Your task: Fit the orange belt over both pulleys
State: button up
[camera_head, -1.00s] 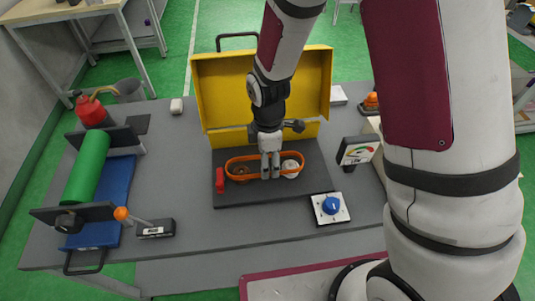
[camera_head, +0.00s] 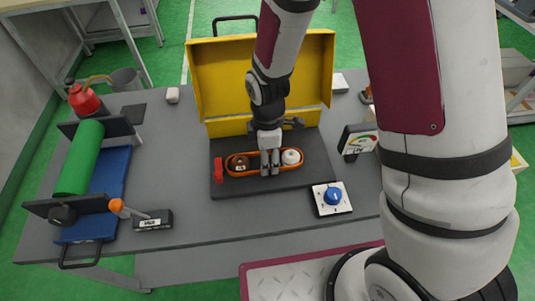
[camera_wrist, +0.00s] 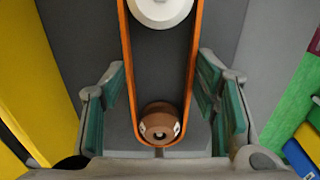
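The orange belt (camera_head: 250,174) loops around both the brown pulley (camera_head: 240,163) and the white pulley (camera_head: 291,157) on a dark base plate (camera_head: 312,175). The wrist view shows the brown pulley (camera_wrist: 160,123) inside the near bend of the belt (camera_wrist: 193,55), and the white pulley (camera_wrist: 160,8) at the top edge. How deep the belt sits on the pulleys is not clear.
A yellow case (camera_head: 215,75) stands open behind the plate. A red handle (camera_head: 218,170) stands at its left edge. A blue knob (camera_head: 332,196) and a gauge (camera_head: 358,142) are on the right. A green roller (camera_head: 82,155) is on the left.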

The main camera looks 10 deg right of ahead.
jog(key=shift+o, duration=1.4)
jog(key=shift+r, duration=0.1)
notch_tip(320, 180, up, 12)
